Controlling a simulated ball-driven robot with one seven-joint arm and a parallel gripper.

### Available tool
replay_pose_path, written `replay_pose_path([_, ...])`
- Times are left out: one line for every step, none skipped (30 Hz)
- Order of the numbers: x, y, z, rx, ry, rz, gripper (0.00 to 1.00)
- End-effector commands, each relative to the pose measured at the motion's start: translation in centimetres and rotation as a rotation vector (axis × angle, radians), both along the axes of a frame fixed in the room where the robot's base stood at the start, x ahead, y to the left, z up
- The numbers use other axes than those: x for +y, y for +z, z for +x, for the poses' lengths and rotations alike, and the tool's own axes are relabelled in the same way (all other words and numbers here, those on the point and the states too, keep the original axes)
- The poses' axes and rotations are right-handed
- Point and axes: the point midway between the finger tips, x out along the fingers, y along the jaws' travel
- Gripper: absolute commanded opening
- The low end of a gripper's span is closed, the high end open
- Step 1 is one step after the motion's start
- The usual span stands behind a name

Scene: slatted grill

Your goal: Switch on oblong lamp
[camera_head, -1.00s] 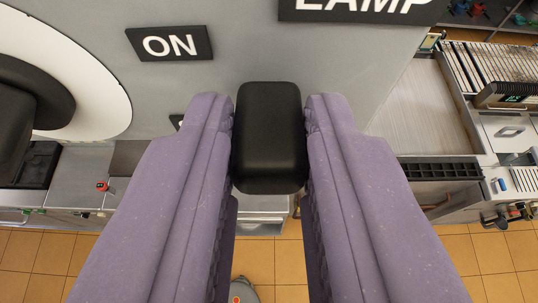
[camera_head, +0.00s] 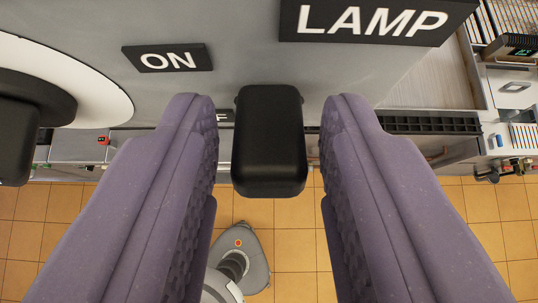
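A black oblong switch block (camera_head: 269,140) sticks out from a grey panel (camera_head: 240,55), below and left of a black "LAMP" label (camera_head: 372,21). An "ON" label (camera_head: 167,58) is up and left of the block; a second label (camera_head: 223,116) is mostly hidden behind my left finger, with only an "F" showing. My gripper (camera_head: 269,125) has two purple fingers, one on each side of the block. The fingers are open, with a gap between each of them and the block. No lamp itself is in view.
A black round knob (camera_head: 22,128) on a white disc (camera_head: 70,75) stands at the left. A counter with a slatted grill (camera_head: 497,35) is at the right. Tiled floor (camera_head: 300,265) lies far below, with my base on it.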

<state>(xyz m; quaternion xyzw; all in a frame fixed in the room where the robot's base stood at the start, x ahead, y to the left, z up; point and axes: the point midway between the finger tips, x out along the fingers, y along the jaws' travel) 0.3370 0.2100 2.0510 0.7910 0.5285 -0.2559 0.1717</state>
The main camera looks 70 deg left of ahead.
Motion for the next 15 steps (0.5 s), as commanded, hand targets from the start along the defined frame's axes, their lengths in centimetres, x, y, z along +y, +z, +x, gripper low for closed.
replay_pose_path([0.0,0.0,0.0,0.0,0.0,0.0,0.49])
replay_pose_path([0.0,0.0,0.0,0.0,0.0,-0.001,0.49])
replay_pose_path([0.0,0.0,0.0,0.0,0.0,-0.001,0.49])
replay_pose_path([0.0,0.0,0.0,0.0,0.0,-0.001,0.49])
replay_pose_path([0.0,0.0,0.0,0.0,0.0,-0.001,0.49])
replay_pose_path([0.0,0.0,0.0,0.001,0.001,-0.001,0.49])
replay_pose_path([0.0,0.0,0.0,0.001,-0.001,-0.001,0.49])
replay_pose_path([0.0,0.0,0.0,0.001,-0.001,-0.001,0.49])
replay_pose_path([0.0,0.0,0.0,0.001,-0.001,-0.001,0.49])
replay_pose_path([-0.1,0.0,0.0,0.001,-0.001,-0.001,0.49])
replay_pose_path([-0.2,0.1,0.0,0.001,-0.001,-0.001,0.49])
replay_pose_path([-0.5,0.3,-0.1,0.001,-0.001,0.0,0.49])
replay_pose_path([-0.8,0.5,-0.2,0.0,-0.001,0.0,0.49])
replay_pose_path([-1.1,0.8,-0.3,0.0,-0.002,0.0,0.49])
replay_pose_path([-1.7,1.2,-0.6,-0.001,-0.003,0.0,0.49])
